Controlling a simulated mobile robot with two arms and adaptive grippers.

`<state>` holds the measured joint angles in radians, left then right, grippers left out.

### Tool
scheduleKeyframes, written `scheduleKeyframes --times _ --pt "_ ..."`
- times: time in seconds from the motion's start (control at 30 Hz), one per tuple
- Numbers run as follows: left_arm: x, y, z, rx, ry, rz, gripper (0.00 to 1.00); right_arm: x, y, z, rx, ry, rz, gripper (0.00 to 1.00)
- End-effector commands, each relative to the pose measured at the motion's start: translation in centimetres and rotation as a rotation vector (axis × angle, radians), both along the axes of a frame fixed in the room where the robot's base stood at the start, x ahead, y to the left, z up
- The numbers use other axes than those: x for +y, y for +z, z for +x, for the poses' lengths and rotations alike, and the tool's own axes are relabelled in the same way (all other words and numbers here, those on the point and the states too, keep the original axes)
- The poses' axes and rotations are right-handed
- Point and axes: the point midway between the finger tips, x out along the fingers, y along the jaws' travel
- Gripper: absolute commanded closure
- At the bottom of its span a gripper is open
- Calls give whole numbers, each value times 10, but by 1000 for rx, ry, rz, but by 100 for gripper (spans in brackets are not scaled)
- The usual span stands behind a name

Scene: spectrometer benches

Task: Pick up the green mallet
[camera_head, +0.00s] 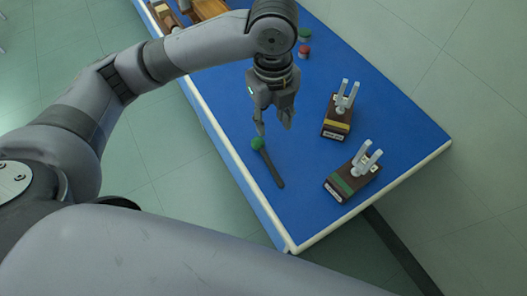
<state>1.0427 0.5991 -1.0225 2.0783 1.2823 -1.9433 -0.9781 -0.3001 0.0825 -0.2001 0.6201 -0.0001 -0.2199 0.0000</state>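The green mallet lies on the blue bench top (310,205), with a round green head (257,143) and a dark handle (272,170) slanting down to the right. My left gripper (273,130) points down just above and beside the green head. Its two fingers are spread, with nothing seen between them. One fingertip looks close to the head; I cannot tell whether it touches. My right gripper is not in view; a large grey arm link of mine fills the bottom of the picture.
Two brown blocks with white upright prongs stand to the right, one with a yellow band (337,124) and one with a green band (345,183). A red piece (304,51) and a green piece (305,34) lie farther back. Brown wooden items (205,9) are at the far left.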

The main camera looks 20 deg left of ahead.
Motion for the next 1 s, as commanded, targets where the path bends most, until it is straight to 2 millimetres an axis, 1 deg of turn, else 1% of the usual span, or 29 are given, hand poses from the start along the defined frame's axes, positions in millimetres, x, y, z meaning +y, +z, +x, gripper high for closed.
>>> scheduleKeyframes --times 0.07,0.17,0.27,0.5,0.6,0.7,0.87,1.0 --pt "5 3 2 4 -17 18 64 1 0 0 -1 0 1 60" --pt "7 -5 1 11 -26 24 64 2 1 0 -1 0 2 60" --pt "7 -24 0 13 -25 24 64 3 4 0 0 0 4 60" --pt "7 -76 0 13 -24 24 64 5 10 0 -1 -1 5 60" --pt "6 -95 0 10 -24 23 64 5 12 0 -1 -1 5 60" --pt "6 -108 1 8 -24 22 64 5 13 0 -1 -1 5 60" --pt "6 -117 1 7 -24 21 64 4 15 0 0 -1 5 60" --pt "6 -132 -3 10 -24 22 64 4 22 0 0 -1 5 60"
